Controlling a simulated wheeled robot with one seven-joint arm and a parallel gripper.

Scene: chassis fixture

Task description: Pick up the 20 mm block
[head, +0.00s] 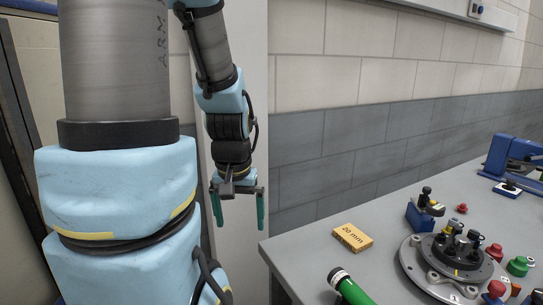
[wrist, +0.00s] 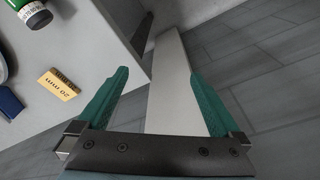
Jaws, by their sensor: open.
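The 20 mm block (head: 352,237) is a flat, light-wood piece with "20 mm" written on it. It lies on the grey table near its left edge in the head view. It also shows at the left in the wrist view (wrist: 59,84). My gripper (head: 240,226) has green fingers and hangs to the left of the table edge in the head view. In the wrist view the gripper (wrist: 160,80) is open, with nothing between its fingers but the view of the floor and a pale panel. The block is outside the fingers, to their left.
The grey table (head: 310,255) holds a round metal fixture (head: 420,272) with several knobs right of the block. A green cylinder (head: 350,290) lies in front of the block. A blue holder (head: 420,217) stands behind the fixture. A blue clamp tool (head: 515,155) is at the far right.

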